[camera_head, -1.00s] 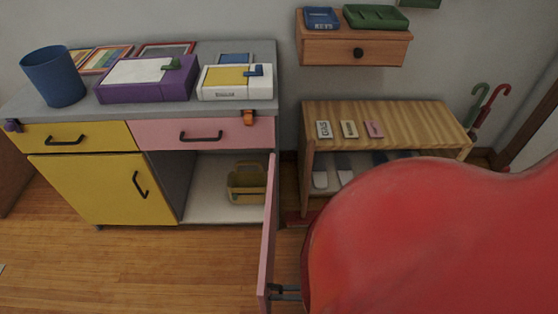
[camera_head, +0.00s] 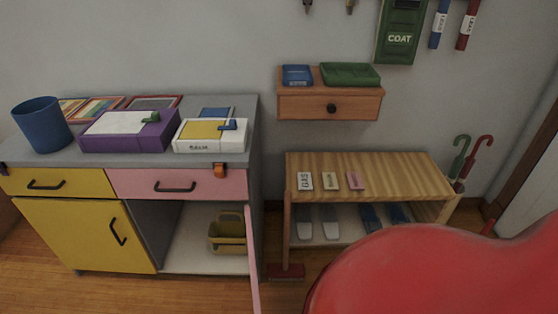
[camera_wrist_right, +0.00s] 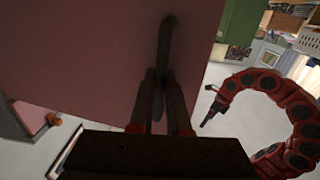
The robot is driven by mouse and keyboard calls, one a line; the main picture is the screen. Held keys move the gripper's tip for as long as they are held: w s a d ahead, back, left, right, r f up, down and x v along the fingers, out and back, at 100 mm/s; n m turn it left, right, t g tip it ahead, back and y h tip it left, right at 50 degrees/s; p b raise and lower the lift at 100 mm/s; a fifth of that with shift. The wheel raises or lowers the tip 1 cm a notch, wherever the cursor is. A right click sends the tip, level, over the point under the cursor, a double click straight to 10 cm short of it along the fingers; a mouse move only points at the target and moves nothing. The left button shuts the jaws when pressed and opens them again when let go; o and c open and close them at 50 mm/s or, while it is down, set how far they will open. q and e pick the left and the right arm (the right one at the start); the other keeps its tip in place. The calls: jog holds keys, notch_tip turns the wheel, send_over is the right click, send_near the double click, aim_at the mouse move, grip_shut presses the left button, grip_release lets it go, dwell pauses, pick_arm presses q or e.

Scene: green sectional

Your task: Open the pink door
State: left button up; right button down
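The pink door (camera_head: 252,265) stands swung out from the cabinet, seen nearly edge-on in the head view, with the compartment behind it open. The right wrist view shows its pink face (camera_wrist_right: 80,50) and dark bar handle (camera_wrist_right: 164,45). My right gripper (camera_wrist_right: 160,76) has a finger on each side of the handle and looks shut on it. In the head view this gripper is out of frame; my red arm fills the lower right. In the right wrist view, another red arm of mine ends in a gripper (camera_wrist_right: 209,108) at the right, away from the door; its finger opening is unclear.
A tan caddy (camera_head: 228,233) sits inside the open compartment. The yellow door (camera_head: 80,235) and pink drawer (camera_head: 205,184) are shut. A wooden bench (camera_head: 400,176) with shoes below stands right of the door. Boxes and a blue bin (camera_head: 42,126) stand on the cabinet top.

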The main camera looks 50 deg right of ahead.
jog(key=c, duration=1.2)
grip_release()
jog(key=shift+s+f, duration=0.1)
jog(key=shift+f, duration=0.1)
jog(key=shift+o, duration=0.2)
jog(key=shift+r, duration=0.1)
jog(key=shift+d, duration=0.1)
jog(key=b+v, duration=0.7)
jog(key=v, duration=1)
jog(key=shift+b, duration=0.3)
jog(key=shift+s, duration=0.15)
